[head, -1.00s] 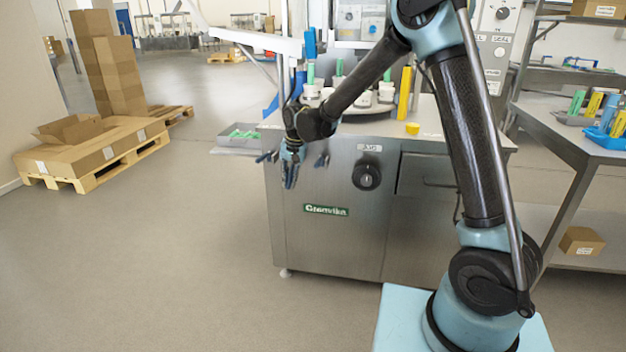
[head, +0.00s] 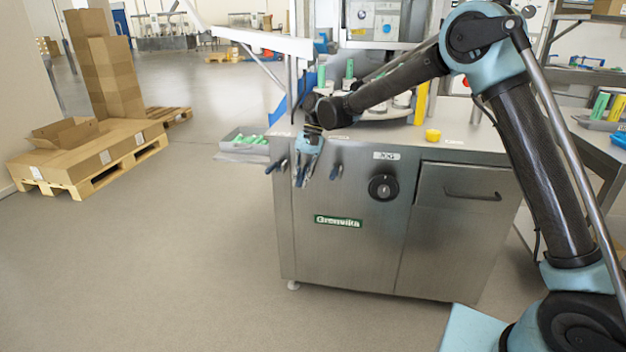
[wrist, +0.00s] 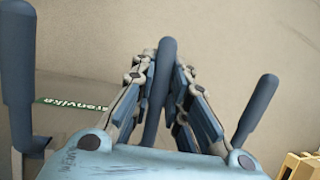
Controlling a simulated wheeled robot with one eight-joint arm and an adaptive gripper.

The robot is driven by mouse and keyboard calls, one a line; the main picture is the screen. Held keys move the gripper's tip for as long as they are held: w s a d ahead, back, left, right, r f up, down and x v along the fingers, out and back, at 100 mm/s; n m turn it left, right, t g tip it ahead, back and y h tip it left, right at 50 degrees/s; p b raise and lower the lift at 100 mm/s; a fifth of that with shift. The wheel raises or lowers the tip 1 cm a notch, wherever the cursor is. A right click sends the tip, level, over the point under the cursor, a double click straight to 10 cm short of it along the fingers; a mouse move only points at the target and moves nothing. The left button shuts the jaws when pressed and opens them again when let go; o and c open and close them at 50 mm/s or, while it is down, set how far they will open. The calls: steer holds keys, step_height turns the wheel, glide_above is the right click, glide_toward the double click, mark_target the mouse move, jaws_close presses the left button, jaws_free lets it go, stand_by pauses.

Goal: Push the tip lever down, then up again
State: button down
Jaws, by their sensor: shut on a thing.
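Three dark-handled levers stick out from the upper left front of the steel machine (head: 415,225). In the head view I see the left lever (head: 280,166) and the right lever (head: 336,172), with my gripper (head: 303,174) between them. In the wrist view, the middle lever (wrist: 166,60) runs up between the two fingers of my gripper (wrist: 160,78), which is shut on it. The outer levers, one at the left (wrist: 17,75) and one at the right (wrist: 257,108), stand clear of the fingers. No lever label is legible, so I cannot tell which is the tip lever.
A round black knob (head: 383,187) and a drawer (head: 458,191) are on the machine front. A yellow cap (head: 432,135) sits on top.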

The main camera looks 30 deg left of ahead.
steer(key=shift+w, duration=0.15)
steer(key=c, duration=1.6)
jaws_free()
steer(key=shift+o, duration=0.2)
steer(key=v, duration=1.2)
